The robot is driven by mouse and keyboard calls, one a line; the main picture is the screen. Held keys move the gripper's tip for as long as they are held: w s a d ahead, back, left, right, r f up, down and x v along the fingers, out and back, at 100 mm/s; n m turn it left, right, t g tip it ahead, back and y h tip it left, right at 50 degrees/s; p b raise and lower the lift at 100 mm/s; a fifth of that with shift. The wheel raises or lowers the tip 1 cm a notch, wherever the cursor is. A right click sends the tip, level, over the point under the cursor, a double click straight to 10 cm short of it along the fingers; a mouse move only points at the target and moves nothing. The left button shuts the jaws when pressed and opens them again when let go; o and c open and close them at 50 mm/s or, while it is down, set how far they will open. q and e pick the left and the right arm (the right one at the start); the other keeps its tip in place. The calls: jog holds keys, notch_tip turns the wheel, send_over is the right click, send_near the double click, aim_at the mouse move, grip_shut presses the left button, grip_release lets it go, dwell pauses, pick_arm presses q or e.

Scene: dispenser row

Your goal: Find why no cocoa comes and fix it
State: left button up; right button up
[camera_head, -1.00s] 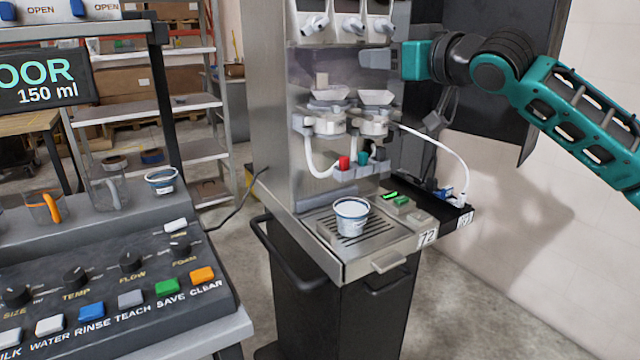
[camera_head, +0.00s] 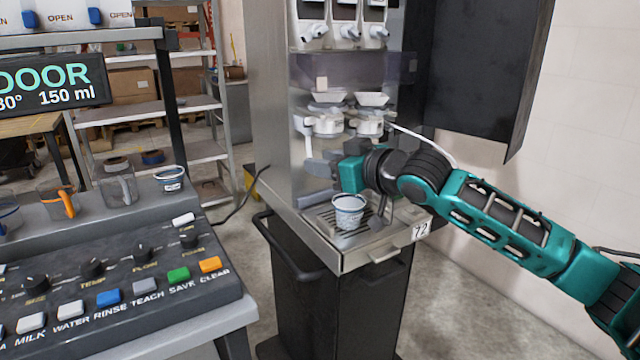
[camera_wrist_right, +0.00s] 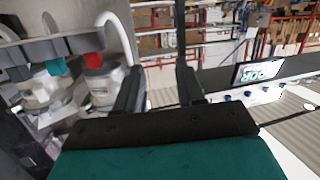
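The dispenser (camera_head: 270,110) stands open, its dark door (camera_head: 470,80) swung to the right. White canister outlets (camera_head: 345,32) hang at the top, and mixing bowls with white funnels (camera_head: 328,100) sit below. A white cup with a blue rim (camera_head: 348,211) stands on the drip tray (camera_head: 377,240). My right gripper (camera_head: 318,168) is open and empty in front of the machine, just below the bowls, hiding the lower hose fittings. In the right wrist view its fingers (camera_wrist_right: 160,90) are apart, with a red fitting (camera_wrist_right: 95,60), a teal fitting (camera_wrist_right: 55,67) and a white hose (camera_wrist_right: 118,35) left of them. My left gripper is out of view.
At left, a control panel (camera_head: 110,290) has knobs and coloured buttons. A display (camera_head: 50,88) reads "DOOR" and "150 ml". Jugs (camera_head: 118,185) and another cup (camera_head: 170,179) stand on the shelf behind it. Floor is clear at lower right.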

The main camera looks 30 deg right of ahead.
jog(key=shift+s+a+f, duration=0.3)
jog(key=shift+a+f, duration=0.15)
jog(key=shift+f, duration=0.35)
jog(key=shift+s+a+f, duration=0.25)
jog(key=shift+a+f, duration=0.15)
jog(key=shift+f, duration=0.35)
jog(key=s+a+f+g, duration=0.1)
jog(key=s+a+f, duration=0.25)
jog(key=f, duration=0.55)
jog(key=s+a+f+g, duration=0.1)
jog(key=s+a+f, duration=0.25)
jog(key=f, duration=0.65)
jog(key=s+a+f+m+g+h, duration=0.1)
jog(key=s+a+f+g+h, duration=0.1)
jog(key=s+f, duration=1.4)
jog(key=s+a, duration=0.1)
jog(key=s, duration=0.2)
jog(key=shift+f+m+g+h, duration=0.15)
jog(key=shift+m+g+h, duration=0.15)
jog(key=shift+m, duration=0.1)
jog(key=shift+s, duration=0.15)
